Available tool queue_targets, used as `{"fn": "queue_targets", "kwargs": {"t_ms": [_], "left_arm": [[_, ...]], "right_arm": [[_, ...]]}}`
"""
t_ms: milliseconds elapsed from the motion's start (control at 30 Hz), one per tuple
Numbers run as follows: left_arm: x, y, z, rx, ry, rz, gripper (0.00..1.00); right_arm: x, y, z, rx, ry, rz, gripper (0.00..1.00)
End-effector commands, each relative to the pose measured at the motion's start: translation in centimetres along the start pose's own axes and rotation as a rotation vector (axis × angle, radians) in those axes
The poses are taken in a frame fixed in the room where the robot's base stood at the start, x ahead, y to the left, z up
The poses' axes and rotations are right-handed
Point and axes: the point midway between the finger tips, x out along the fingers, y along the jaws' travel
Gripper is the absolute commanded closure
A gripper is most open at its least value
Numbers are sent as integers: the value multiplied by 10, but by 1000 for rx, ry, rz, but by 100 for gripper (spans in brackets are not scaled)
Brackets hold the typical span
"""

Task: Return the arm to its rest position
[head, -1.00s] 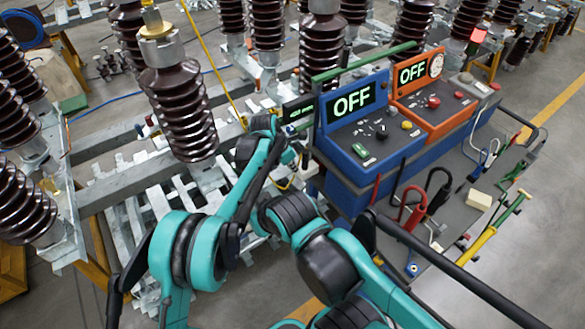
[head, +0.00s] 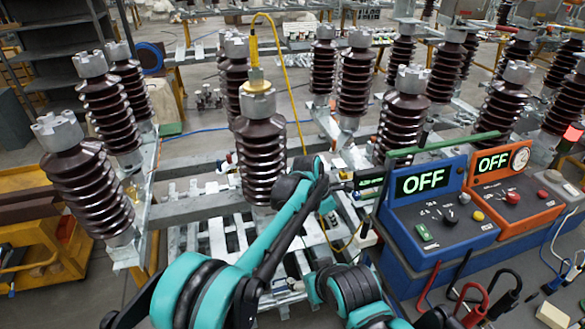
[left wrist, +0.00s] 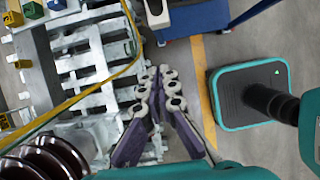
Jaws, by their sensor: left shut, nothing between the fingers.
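My left arm (head: 290,222) is teal and black and comes in from the lower left of the head view. It reaches up beside a brown ribbed insulator (head: 260,160). My left gripper (head: 330,212) is small and partly hidden there, left of the blue console. In the left wrist view its fingers (left wrist: 160,80) are together with nothing between them, above the pale slatted frame and grey floor. More teal and black arm joints (head: 350,290) show at the bottom of the head view. My right gripper is not visible.
A blue console (head: 440,235) and an orange console (head: 512,212), both reading OFF, stand on a bench at the right. Leads with red and black handles lie before them. Brown insulators stand all around. A yellow cable (head: 290,85) hangs by the nearest one. A pale slatted frame (head: 215,235) lies below.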

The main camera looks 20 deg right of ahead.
Motion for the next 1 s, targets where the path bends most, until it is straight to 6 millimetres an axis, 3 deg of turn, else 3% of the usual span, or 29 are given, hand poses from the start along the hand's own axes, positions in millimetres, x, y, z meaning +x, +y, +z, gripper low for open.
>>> {"fn": "queue_targets", "kwargs": {"t_ms": [167,267,400,533,700,800,1000], "left_arm": [[-10,2,-8,25,1,13,100],[-38,8,-32,102,6,52,100],[-98,10,-91,295,40,139,100],[-150,-1,-153,501,103,219,100],[-199,-36,-235,767,226,294,100],[-217,-63,-282,923,316,318,100],[-229,-128,-368,1225,524,311,100]], "right_arm": [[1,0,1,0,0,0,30],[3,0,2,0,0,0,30],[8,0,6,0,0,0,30],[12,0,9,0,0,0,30],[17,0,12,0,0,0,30],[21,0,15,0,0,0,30],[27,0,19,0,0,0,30]]}}
